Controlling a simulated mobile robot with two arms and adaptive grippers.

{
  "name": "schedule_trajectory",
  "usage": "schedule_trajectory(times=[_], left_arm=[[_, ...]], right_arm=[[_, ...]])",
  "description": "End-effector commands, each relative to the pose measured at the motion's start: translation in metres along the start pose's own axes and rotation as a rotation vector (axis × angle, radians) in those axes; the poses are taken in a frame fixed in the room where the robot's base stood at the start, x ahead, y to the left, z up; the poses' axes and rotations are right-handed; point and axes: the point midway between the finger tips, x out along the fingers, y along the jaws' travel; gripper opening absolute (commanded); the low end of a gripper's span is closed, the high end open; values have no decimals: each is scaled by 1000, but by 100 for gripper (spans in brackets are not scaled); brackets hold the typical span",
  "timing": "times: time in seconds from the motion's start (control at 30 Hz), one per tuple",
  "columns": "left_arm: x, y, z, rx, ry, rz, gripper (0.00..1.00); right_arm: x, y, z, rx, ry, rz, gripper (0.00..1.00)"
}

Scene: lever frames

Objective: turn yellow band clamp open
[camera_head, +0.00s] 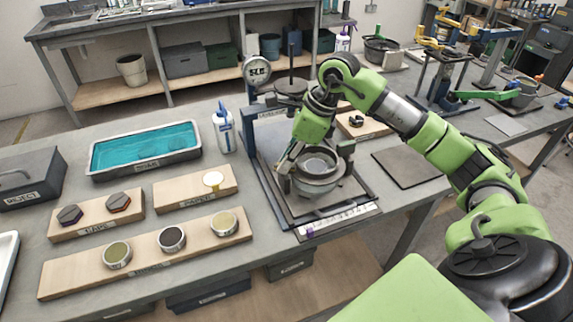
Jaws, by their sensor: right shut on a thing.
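My right gripper (287,168) reaches down over the press-like frame (262,176) in the middle of the bench. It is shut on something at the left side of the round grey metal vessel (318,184). The gripped part is small and mostly hidden by the fingers; it may be the clamp's handle. I cannot make out a yellow band on it. The vessel is upright on the frame's base, with a grey disc-like surface inside its rim. My left gripper is not in view.
A dial gauge (257,71) and a white bottle (224,131) stand behind and left of the frame. A teal water tray (146,148), labelled wooden boards (75,272) and a reject box (28,177) lie left. A dark flat plate (409,167) lies right.

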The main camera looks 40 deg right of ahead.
Motion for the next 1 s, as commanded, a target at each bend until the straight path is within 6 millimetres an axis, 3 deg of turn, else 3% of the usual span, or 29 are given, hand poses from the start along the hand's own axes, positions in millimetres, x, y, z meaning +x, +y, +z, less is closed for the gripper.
schedule_trajectory(times=[0.4,1.0], left_arm=[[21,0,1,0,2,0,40],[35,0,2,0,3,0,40]], right_arm=[[1,3,1,360,-2,-154,0],[1,6,4,834,-1,-348,0]])
